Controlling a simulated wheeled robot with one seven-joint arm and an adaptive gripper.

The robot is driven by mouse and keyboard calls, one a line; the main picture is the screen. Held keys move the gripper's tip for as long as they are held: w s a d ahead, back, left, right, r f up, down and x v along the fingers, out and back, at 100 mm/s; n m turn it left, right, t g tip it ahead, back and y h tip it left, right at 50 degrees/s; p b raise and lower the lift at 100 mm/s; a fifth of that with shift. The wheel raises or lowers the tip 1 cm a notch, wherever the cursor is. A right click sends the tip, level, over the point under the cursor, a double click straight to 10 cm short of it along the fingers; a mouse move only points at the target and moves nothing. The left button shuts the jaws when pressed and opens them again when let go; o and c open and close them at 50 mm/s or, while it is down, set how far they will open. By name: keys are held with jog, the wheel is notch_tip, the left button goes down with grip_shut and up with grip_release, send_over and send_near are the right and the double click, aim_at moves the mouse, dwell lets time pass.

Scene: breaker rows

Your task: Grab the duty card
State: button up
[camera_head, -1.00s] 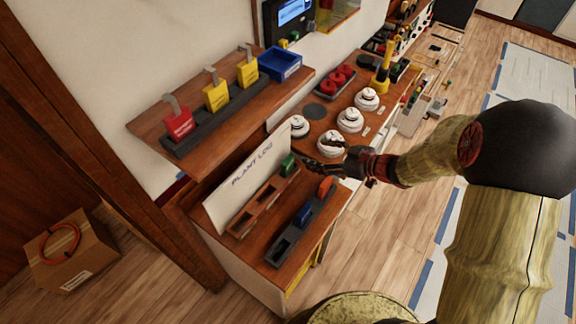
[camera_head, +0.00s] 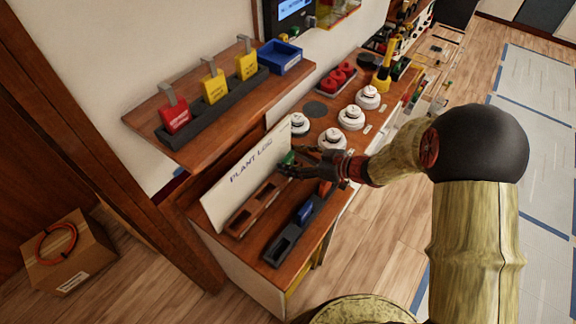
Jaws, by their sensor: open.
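I cannot tell for sure which item is the duty card. On the bench, a brown slotted holder (camera_head: 250,212) lies before a white "PLANT LOG" board (camera_head: 240,175). A small green piece (camera_head: 288,157) shows at that holder's far end. My gripper (camera_head: 287,167) is open, its dark fingers at the green piece and partly hiding it; whether they touch it is unclear. A dark slotted holder (camera_head: 284,246) in front carries a blue piece (camera_head: 305,211) and an orange piece (camera_head: 324,188).
A wooden shelf (camera_head: 150,123) above holds one red tag (camera_head: 173,116), two yellow tags (camera_head: 214,88) and a blue bin (camera_head: 280,57). Several white round knobs (camera_head: 351,118) stand beyond my gripper. A cardboard box (camera_head: 75,255) sits on the floor at left.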

jog(key=shift+c, duration=0.4)
jog(key=c, duration=1.1)
jog(key=shift+c, duration=0.3)
